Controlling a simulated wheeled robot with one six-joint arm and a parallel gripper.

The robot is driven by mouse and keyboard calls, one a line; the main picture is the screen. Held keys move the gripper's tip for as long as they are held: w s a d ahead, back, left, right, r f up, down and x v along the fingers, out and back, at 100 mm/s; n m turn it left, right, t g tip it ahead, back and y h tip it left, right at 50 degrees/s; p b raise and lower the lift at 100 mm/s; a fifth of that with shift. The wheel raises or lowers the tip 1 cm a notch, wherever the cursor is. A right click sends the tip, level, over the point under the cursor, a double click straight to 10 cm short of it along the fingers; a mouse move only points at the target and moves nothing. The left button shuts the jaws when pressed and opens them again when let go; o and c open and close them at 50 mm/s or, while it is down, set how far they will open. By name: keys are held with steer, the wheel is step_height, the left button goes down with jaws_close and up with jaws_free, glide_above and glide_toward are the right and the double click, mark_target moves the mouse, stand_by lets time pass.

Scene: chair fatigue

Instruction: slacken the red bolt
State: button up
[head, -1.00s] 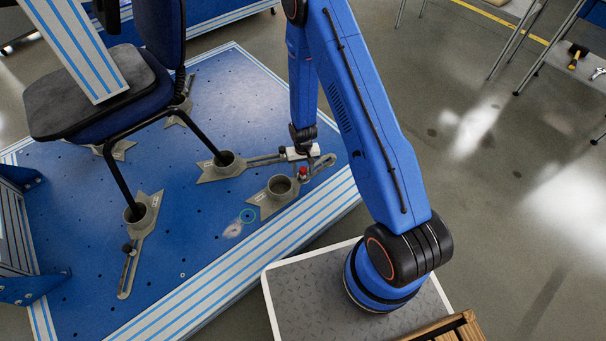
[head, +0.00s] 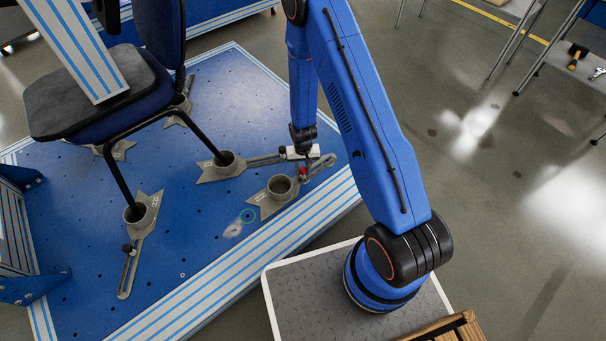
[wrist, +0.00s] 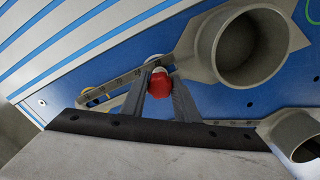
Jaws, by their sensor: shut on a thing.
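The red bolt (wrist: 159,84) sits between the two fingers of my gripper (wrist: 160,92) in the wrist view. It stands at the slotted arm of a grey clamp (wrist: 205,50) that has a round cup. In the head view the red bolt (head: 303,172) shows just below my gripper (head: 301,160), at the right end of the blue test plate (head: 200,240). My gripper is shut on the bolt, one finger on each side. The bolt's lower part and thread are hidden.
A second clamp cup (wrist: 296,135) is close at the lower right in the wrist view. An office chair (head: 95,105) stands on the plate, its legs in clamp cups (head: 225,160). The striped plate edge (head: 250,270) runs along the front.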

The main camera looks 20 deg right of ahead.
steer(key=shift+n, duration=0.7)
steer(key=shift+n, duration=0.7)
steer(key=o, duration=0.6)
steer(key=shift+r, duration=0.1)
step_height(320, 180, up, 17)
steer(key=shift+r, duration=0.1)
steer(key=shift+r, duration=0.1)
